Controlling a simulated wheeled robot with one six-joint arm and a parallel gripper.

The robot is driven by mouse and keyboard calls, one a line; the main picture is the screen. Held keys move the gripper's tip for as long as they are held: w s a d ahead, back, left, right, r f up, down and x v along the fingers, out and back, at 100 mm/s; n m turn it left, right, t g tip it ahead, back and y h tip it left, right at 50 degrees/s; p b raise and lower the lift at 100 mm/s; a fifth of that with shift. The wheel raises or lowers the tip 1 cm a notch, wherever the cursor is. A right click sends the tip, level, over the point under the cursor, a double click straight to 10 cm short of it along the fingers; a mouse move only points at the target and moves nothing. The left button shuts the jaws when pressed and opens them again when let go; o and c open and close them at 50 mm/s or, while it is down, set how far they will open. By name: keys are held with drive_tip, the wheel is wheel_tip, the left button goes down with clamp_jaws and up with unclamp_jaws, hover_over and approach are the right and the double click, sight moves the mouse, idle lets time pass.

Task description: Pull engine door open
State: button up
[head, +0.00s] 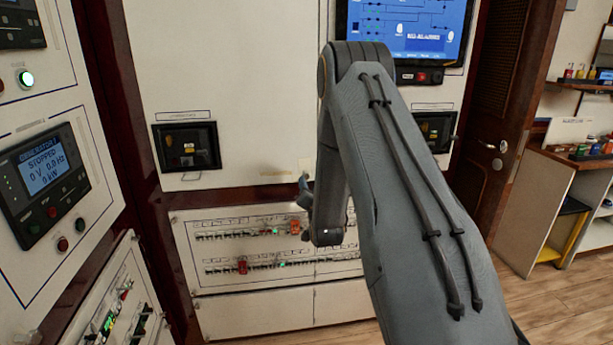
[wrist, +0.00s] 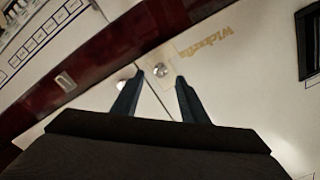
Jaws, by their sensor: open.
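A dark brown door (head: 508,80) with slatted upper part and a silver lever handle (head: 503,146) stands at the right in the head view. It looks shut; I cannot tell if it is the engine door. My arm crosses the picture in front of it, and my gripper (head: 303,195) is small and partly hidden by my wrist, well left of that handle. In the wrist view my gripper (wrist: 157,82) is open and empty, pointing at a pale panel. A round metal knob (wrist: 160,70) shows just beyond and between the fingertips.
A white cabinet with breaker rows (head: 270,262) stands low ahead. A generator panel (head: 45,173) is close on the left. A blue screen (head: 408,28) hangs above. Shelves (head: 590,150) stand at the far right. Wooden floor (head: 550,305) is clear at the lower right.

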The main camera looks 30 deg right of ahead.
sight(306, 177)
drive_tip(key=shift+p+x, duration=0.95)
drive_tip(key=shift+x, duration=2.85)
clamp_jaws()
